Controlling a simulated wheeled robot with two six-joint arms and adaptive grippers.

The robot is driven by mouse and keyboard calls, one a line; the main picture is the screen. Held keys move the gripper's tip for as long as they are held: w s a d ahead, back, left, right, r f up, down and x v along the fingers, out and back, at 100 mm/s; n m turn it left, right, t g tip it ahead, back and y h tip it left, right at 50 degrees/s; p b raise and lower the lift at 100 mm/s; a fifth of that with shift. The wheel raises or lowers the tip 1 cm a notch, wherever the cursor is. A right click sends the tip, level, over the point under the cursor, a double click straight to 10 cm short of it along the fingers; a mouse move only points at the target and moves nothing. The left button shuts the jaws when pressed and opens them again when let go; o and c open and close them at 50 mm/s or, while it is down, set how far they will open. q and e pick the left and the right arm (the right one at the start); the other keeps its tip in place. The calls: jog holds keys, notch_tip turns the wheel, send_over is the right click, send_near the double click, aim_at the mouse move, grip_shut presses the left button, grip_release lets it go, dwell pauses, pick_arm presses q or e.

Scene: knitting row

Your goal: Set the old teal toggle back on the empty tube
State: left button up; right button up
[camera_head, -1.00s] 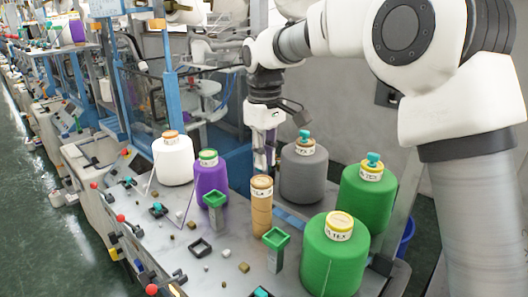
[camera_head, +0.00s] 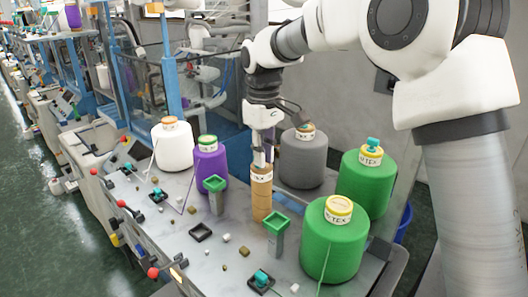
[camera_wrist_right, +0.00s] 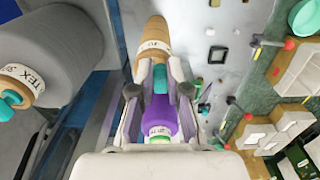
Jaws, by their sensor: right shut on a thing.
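My right gripper (camera_head: 262,160) points down at the top of the bare brown tube (camera_head: 261,200), which stands upright with no yarn on it. In the right wrist view the gripper (camera_wrist_right: 160,72) is shut on a small teal toggle (camera_wrist_right: 160,80) between its fingertips. The tube (camera_wrist_right: 153,40) shows just beyond the fingers there. I cannot tell whether the toggle touches the tube's top. In the head view the fingers hide the toggle and part of the tube's top. My left gripper is not in view.
A grey cone (camera_head: 303,165) stands right of the tube, a purple cone (camera_head: 210,170) left, a white cone (camera_head: 172,152) farther left. Green cones (camera_head: 365,185) (camera_head: 333,250) stand right. Green square-topped posts (camera_head: 214,184) (camera_head: 276,222) stand close by. Small trays and bits lie in front.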

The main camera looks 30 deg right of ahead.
jog(key=shift+f, duration=0.3)
dwell(0.6)
jog(key=o, duration=0.8)
jog(key=shift+d, duration=0.1)
notch_tip(320, 180, up, 12)
jog(key=shift+f, duration=0.1)
